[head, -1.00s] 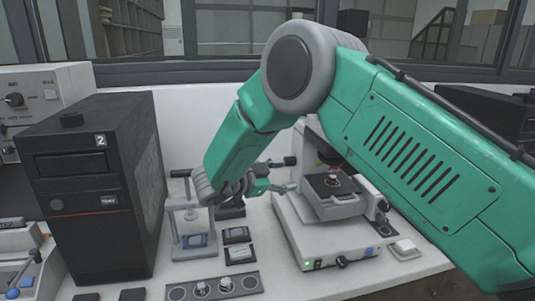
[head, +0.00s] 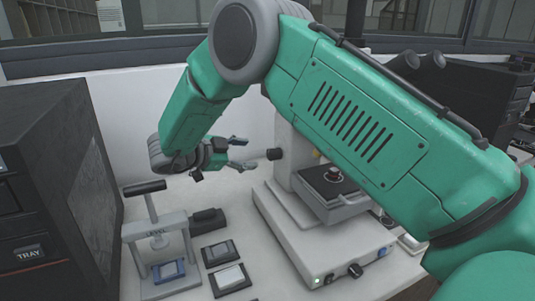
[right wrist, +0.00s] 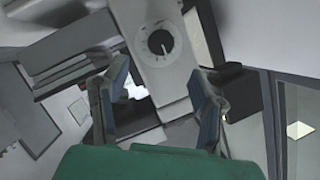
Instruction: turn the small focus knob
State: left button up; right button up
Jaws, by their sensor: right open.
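The microscope (head: 335,250) has a white base, a dark stage and a light column, partly hidden behind my right arm. A small black knob (head: 274,154) sticks out from the column's left side. In the right wrist view, a round black knob (right wrist: 160,43) with a white pointer mark sits on a light face with tick marks, ahead of the fingers. My right gripper (head: 247,153) is open and empty, just left of the knob, its fingers pointing toward it. In the right wrist view the gripper (right wrist: 160,72) has a finger on either side, with the knob beyond the tips, apart from them. My left gripper is not in view.
A hand press (head: 153,235) with a black handle stands in front of and left of the gripper. Two small dark trays with light tops (head: 231,278) lie beside it. A black cabinet (head: 70,200) fills the left.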

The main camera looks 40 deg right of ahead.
aim_at(269, 154)
jog(key=x, duration=0.7)
jog(key=shift+w+d+f+p, duration=0.15)
jog(key=shift+d+p, duration=0.15)
jog(key=shift+d, duration=0.05)
jog(key=shift+d+f, duration=0.15)
jog(key=shift+d, duration=0.1)
jog(key=shift+a, duration=0.25)
jog(key=shift+d, duration=0.35)
jog(key=shift+x, duration=1)
jog(key=shift+d, duration=0.2)
jog(key=c, duration=1.1)
jog(key=shift+w+a, duration=0.1)
jog(key=shift+a, duration=0.3)
jog(key=shift+c, duration=0.3)
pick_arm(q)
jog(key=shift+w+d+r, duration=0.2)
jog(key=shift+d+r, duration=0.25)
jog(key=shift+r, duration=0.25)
